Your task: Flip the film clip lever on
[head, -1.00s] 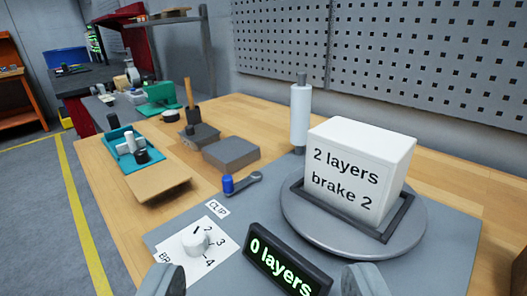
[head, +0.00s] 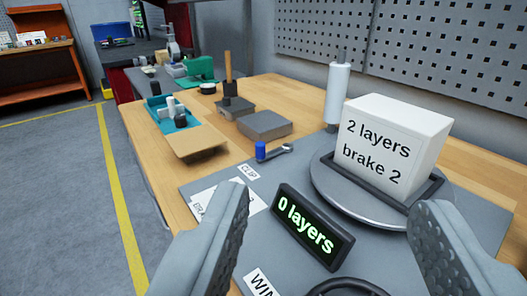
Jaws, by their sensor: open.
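The film clip lever (head: 276,153) is a small grey lever with a blue knob (head: 260,150) at its left end. It lies on the grey mat, behind the CLIP label (head: 248,172). My gripper (head: 334,200) is open and empty, its two fingers wide apart at the front of the view. The lever shows beyond the fingers, nearer the left one, and nothing touches it. The left finger hides the brake dial and most of its label plate.
A black display (head: 314,227) reading "0 layers" stands between the fingers. A white box (head: 392,143) marked "2 layers brake 2" sits on a round turntable (head: 350,205). A white film roll (head: 337,93) stands behind. A grey block (head: 265,126) and a teal tray (head: 170,115) lie farther left.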

